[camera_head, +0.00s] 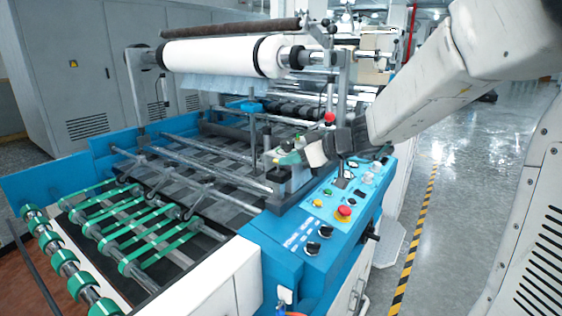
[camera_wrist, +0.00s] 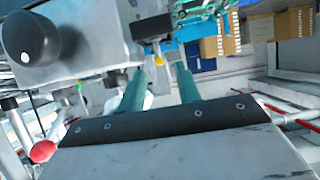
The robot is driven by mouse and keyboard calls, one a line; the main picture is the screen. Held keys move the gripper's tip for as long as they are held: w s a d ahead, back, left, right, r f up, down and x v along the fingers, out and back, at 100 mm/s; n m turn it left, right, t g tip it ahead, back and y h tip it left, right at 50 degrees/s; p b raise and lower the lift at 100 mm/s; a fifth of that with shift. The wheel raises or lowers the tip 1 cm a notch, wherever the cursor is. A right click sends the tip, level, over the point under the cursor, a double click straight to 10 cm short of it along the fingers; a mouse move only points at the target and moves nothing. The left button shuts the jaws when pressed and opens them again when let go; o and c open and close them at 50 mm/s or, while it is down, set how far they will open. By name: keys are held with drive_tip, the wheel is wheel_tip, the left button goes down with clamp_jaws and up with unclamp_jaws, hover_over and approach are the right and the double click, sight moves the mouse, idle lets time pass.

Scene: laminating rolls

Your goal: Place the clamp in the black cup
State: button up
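My gripper (camera_head: 281,157) reaches in from the right over the blue control panel of the laminating machine, close to a grey block on its inner edge. In the wrist view, my gripper's two teal fingers (camera_wrist: 163,78) stand apart, with nothing clearly held between them. A small yellow part shows beyond the fingertips. I cannot make out the clamp or the black cup in either view. The area behind my gripper and wrist is hidden in the head view.
The control panel (camera_head: 318,228) carries knobs and a red button (camera_head: 343,212). A large white roll (camera_head: 215,54) hangs above the machine's rods and green belts. A red ball knob (camera_wrist: 42,151) and a black knob (camera_wrist: 30,38) appear at left. Clear floor (camera_head: 470,190) lies right.

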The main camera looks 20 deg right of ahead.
drive_tip(key=v, duration=0.7)
drive_tip(key=s+a+f+m+g, duration=0.1)
drive_tip(key=s+a+g, duration=0.25)
drive_tip(key=s, duration=0.35)
drive_tip(key=s+a+f+g, duration=0.1)
drive_tip(key=s+a+g, duration=0.1)
drive_tip(key=s+a, duration=0.4)
drive_tip(key=s+d+f+m+g+h, duration=0.2)
drive_tip(key=s+d+m+h, duration=0.1)
drive_tip(key=s, duration=0.5)
drive_tip(key=s+d+f+m+g+h, duration=0.1)
drive_tip(key=s+d+f+m+h, duration=0.1)
drive_tip(key=s, duration=0.6)
drive_tip(key=d+m+h, duration=0.1)
drive_tip(key=h, duration=0.1)
drive_tip(key=shift+s+f+g+h, duration=0.15)
drive_tip(key=shift+f+g+h, duration=0.15)
drive_tip(key=shift+g, duration=0.05)
